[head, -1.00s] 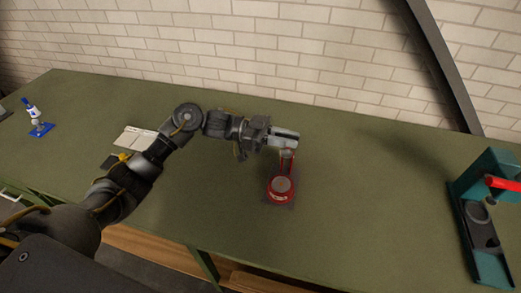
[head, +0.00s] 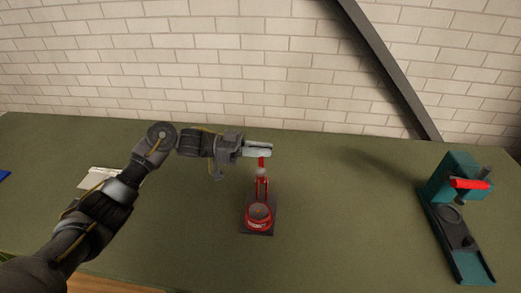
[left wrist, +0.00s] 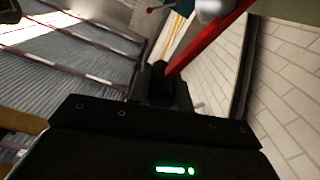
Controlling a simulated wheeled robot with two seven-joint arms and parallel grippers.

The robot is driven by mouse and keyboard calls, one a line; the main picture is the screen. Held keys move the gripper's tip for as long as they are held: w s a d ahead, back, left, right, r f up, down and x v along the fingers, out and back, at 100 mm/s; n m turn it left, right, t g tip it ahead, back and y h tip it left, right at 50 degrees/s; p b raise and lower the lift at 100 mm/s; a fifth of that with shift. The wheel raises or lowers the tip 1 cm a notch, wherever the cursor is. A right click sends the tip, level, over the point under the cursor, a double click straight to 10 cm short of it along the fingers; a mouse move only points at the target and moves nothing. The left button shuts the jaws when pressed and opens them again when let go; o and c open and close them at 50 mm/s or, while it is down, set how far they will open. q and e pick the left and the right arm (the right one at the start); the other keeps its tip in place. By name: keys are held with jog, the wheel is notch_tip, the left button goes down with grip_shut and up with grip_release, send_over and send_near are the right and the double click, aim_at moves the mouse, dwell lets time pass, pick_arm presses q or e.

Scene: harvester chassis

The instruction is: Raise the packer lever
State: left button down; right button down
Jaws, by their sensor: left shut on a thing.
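A small device with a round red body (head: 258,216) on a dark square base stands in the middle of the green bench. Its red lever (head: 261,183) rises nearly upright from the body. My left gripper (head: 258,149) is at the lever's upper end, above the body, and is shut on it. In the left wrist view a long red bar (left wrist: 210,43) runs up to the right from between the dark gripper parts. The gripper hides the top of the lever. My right gripper is not in view.
A teal press (head: 450,210) with a red handle (head: 470,184) stands at the right of the bench. A pale flat item (head: 98,178) lies at the left behind my arm. The bench (head: 340,220) between the two devices is clear. A brick wall stands behind.

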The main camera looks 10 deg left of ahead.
pick_arm(q)
jog(key=c, duration=1.3)
grip_release()
jog(key=shift+f, duration=0.1)
jog(key=shift+w, duration=0.1)
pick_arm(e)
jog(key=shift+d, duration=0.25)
pick_arm(q)
jog(key=a+b, duration=0.5)
jog(key=a, duration=0.6)
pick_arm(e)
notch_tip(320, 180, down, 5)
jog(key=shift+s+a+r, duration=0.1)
